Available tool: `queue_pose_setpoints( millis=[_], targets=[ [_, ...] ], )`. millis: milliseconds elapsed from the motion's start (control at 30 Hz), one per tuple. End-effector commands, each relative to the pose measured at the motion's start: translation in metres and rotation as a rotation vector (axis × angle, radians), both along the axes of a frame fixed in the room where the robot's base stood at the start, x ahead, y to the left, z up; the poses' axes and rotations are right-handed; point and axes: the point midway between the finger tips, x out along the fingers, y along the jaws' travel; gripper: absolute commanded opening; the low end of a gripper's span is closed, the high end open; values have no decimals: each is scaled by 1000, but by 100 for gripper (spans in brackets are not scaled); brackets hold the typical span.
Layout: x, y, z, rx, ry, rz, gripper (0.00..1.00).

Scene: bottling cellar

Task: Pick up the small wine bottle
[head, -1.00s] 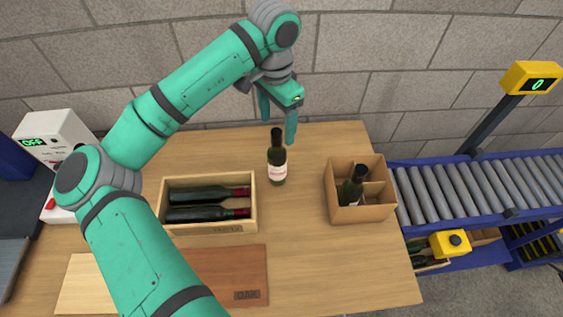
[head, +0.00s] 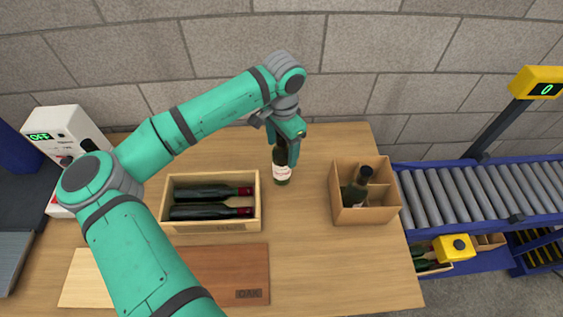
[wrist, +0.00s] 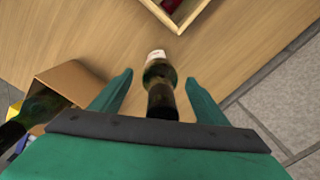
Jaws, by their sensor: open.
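The small wine bottle (head: 282,172) stands upright on the wooden table, dark with a pale label. My gripper (head: 285,150) is over its top, and the fingers hide part of the bottle's neck in the head view. In the wrist view the bottle (wrist: 160,90) lies between the two spread fingers of my gripper (wrist: 158,92), with a gap on each side. My gripper is open and holds nothing.
A wooden crate (head: 212,227) with two lying bottles is left of the bottle. A divided cardboard box (head: 365,215) with a bottle in it is to the right. A brown board (head: 235,275) lies in front. A roller conveyor (head: 470,200) stands further right.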

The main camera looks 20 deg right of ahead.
Motion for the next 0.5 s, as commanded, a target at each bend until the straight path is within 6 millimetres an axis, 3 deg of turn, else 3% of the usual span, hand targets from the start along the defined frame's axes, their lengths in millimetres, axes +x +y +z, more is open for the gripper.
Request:
queue_pose_setpoints(
  millis=[267,500],
  targets=[
    [0,0,-3,0,0,0,68],
    [0,0,-3,0,0,0,10]
  ],
)
